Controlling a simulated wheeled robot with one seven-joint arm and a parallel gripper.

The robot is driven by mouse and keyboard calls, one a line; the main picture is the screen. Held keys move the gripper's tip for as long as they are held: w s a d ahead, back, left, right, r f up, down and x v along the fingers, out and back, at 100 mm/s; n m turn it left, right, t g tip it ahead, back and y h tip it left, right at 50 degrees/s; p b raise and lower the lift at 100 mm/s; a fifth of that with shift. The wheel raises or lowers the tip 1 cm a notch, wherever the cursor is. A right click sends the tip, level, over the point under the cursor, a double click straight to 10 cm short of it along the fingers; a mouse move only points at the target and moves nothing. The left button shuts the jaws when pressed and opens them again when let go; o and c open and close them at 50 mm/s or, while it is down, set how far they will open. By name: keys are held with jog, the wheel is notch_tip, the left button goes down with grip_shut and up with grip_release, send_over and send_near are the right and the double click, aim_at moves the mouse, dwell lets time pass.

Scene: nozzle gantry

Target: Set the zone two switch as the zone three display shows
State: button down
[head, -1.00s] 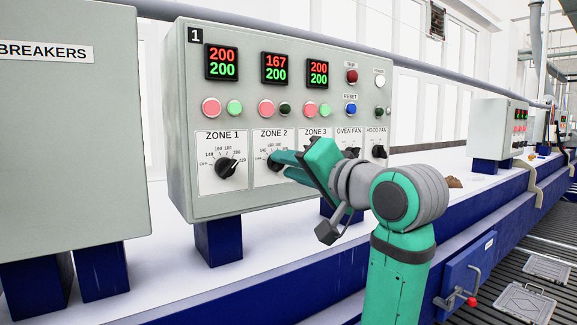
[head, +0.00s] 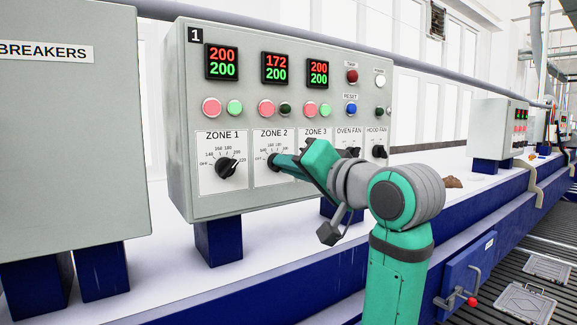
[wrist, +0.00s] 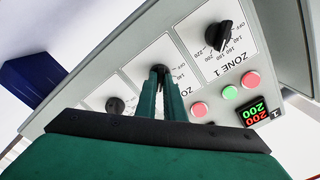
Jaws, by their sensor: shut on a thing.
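The zone two switch (head: 272,162) is a black rotary knob on the ZONE 2 plate, with scale marks around it. My gripper (head: 279,161) is shut on this knob; its fingers point at the panel. The wrist view shows the fingertips (wrist: 159,76) closed around the dark knob. They hide its pointer, so I cannot tell its setting. The zone three display (head: 317,73) reads red 200 over green 200. The zone two display (head: 275,68) reads red 172 over green 200. The zone three knob is hidden behind my gripper in the head view but shows in the wrist view (wrist: 115,105).
The zone one knob (head: 228,168) sits left of my gripper. The oven fan knob (head: 352,153) and hood fan knob (head: 378,152) are to its right. A BREAKERS cabinet (head: 60,130) stands at left. White counter (head: 170,270) lies below the panel.

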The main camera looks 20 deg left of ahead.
jog(key=c, duration=1.9)
grip_release()
jog(key=shift+o, duration=0.2)
jog(key=shift+d, duration=0.1)
jog(key=shift+s+d, duration=0.1)
jog(key=v, duration=1)
jog(key=shift+s+d, duration=0.2)
